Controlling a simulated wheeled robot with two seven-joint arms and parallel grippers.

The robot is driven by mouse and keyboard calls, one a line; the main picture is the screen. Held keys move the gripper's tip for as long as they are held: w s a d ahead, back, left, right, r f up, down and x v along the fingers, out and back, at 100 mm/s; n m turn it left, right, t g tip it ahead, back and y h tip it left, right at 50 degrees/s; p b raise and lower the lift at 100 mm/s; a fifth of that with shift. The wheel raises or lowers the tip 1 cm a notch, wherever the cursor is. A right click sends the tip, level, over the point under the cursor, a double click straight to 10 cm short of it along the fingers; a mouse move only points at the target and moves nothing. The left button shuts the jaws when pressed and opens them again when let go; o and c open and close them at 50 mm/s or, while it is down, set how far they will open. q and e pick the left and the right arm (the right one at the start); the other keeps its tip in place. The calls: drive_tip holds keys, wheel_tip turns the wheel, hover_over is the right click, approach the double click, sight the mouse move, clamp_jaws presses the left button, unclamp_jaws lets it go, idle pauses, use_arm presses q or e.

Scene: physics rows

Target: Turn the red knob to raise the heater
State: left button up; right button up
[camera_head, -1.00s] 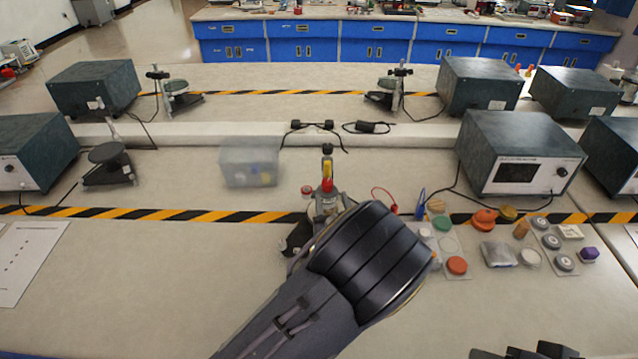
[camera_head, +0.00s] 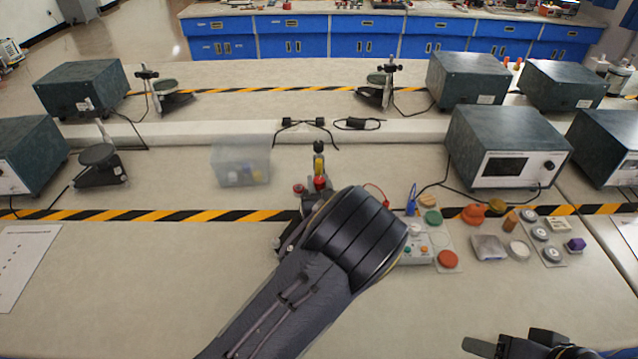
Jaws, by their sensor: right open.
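A red knob-like part (camera_head: 320,182) shows on a small upright apparatus (camera_head: 319,163) with a yellow and black top, just beyond my left wrist. My left arm reaches in from the bottom, and its thick black wrist covers the lower part of this apparatus. My left gripper is mostly hidden behind that wrist, so I cannot see its fingers or any contact with the knob. I cannot make out the heater clearly. My right gripper (camera_head: 508,346) is open at the bottom right edge, partly cut off, far from the apparatus.
A clear plastic box (camera_head: 240,165) stands left of the apparatus. Buttons, caps and small parts (camera_head: 490,247) lie to the right. A grey meter box (camera_head: 507,155) stands behind them. A printed sheet (camera_head: 22,262) lies at the left. The front table is mostly clear.

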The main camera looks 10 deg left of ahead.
use_arm(q)
drive_tip(key=shift+c, duration=0.7)
drive_tip(key=shift+n+g+y+b, duration=0.25)
drive_tip(key=shift+n+g+y, duration=0.85)
drive_tip(key=shift+y, duration=0.45)
drive_tip(key=shift+n+g+y+b, duration=0.25)
drive_tip(key=shift+n+g+y, duration=0.65)
drive_tip(key=shift+n+y, duration=0.55)
drive_tip(key=o, duration=1)
drive_tip(key=shift+c, duration=0.2)
drive_tip(key=shift+s+d, duration=0.35)
drive_tip(key=shift+d, duration=0.05)
drive_tip(key=b+v, duration=0.1)
drive_tip(key=v, duration=0.5)
drive_tip(key=shift+s+d+b, duration=0.25)
drive_tip(key=shift+s+b, duration=0.05)
drive_tip(key=shift+b, duration=0.05)
